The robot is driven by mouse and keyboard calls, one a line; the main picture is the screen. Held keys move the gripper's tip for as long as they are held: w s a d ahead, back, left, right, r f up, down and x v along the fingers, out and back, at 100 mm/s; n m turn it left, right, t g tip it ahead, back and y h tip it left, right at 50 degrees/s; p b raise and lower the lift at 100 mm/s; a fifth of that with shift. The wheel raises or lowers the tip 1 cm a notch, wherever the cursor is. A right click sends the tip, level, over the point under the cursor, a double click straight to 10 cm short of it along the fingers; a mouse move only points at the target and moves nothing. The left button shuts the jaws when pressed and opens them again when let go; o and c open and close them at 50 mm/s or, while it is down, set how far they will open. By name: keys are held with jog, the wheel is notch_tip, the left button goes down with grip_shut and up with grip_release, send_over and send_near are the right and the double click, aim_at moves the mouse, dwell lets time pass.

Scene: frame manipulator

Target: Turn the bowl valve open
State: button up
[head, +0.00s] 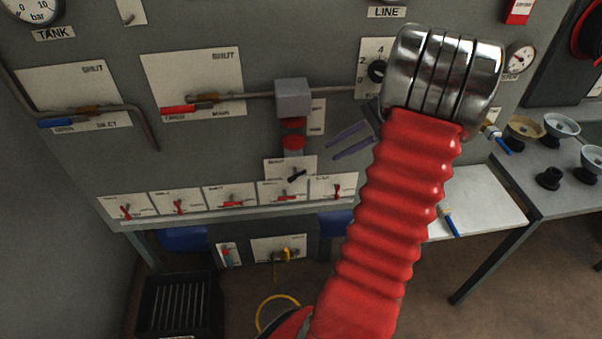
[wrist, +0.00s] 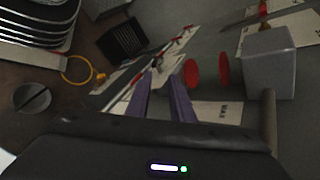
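My gripper (head: 340,142) has two purple fingers, spread apart with nothing between them. It is in front of the panel, right of the grey block (head: 292,97) and the red parts (head: 293,143) below it. In the wrist view the fingers (wrist: 161,98) point toward the panel and the red discs are to their right. A small valve with a dark lever (head: 297,176) sits on a white plate under the red parts, left of and below my gripper. Its label is too small to read, so I cannot tell surely that it is the bowl valve.
A row of small red-handled valves (head: 232,202) runs along the panel's bottom. A red-handled pipe valve (head: 178,109) and a blue-handled one (head: 57,123) are at left. A dark crate (head: 180,305) stands on the floor. Tables with cups (head: 562,124) are at right.

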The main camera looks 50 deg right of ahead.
aim_at(302, 173)
jog(key=m, duration=0.3)
jog(key=shift+s+d+f+m+g, duration=0.25)
jog(key=shift+s+m+g, duration=0.05)
jog(key=shift+m, duration=0.1)
jog(key=x, duration=1.4)
jog(key=shift+d, duration=0.15)
grip_shut()
